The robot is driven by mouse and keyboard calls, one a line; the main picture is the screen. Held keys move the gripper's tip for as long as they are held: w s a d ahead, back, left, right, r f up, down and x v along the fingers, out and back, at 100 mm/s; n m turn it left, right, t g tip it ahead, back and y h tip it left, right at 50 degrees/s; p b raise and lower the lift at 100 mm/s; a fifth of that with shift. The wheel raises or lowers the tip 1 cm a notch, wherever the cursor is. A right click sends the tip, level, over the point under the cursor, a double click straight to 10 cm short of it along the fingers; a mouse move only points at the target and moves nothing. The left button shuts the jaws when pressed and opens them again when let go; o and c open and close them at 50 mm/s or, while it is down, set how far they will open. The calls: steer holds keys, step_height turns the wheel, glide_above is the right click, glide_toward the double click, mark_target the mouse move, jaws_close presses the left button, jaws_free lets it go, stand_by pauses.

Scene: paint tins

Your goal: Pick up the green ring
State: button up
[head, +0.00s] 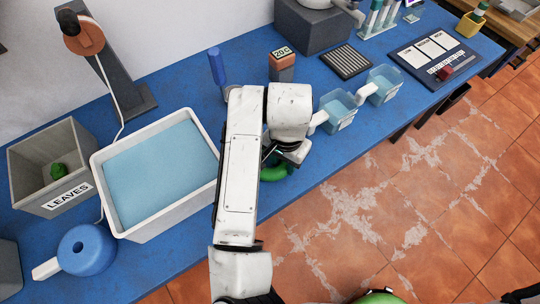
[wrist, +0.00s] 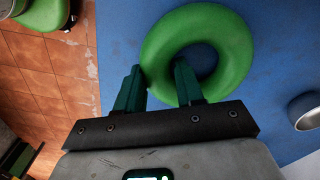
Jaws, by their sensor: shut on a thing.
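The green ring (wrist: 228,50) lies at the near edge of the blue table in the wrist view. In the head view only part of the green ring (head: 273,173) shows, mostly hidden by my arm. My gripper (wrist: 160,78) is shut on the ring's near left side, one finger outside it and one through its hole. In the head view my gripper (head: 287,160) is largely hidden behind my arm's links. I cannot tell whether the ring touches the table.
On the blue table (head: 300,215), a white tub (head: 128,228) of blue liquid and a grey LEAVES bin (head: 20,190) stand left. Two clear scoops (head: 338,108) (head: 382,85) lie right of my arm. The tiled floor begins just beyond the near edge.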

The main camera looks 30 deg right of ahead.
jaws_close()
steer(key=shift+r, duration=0.15)
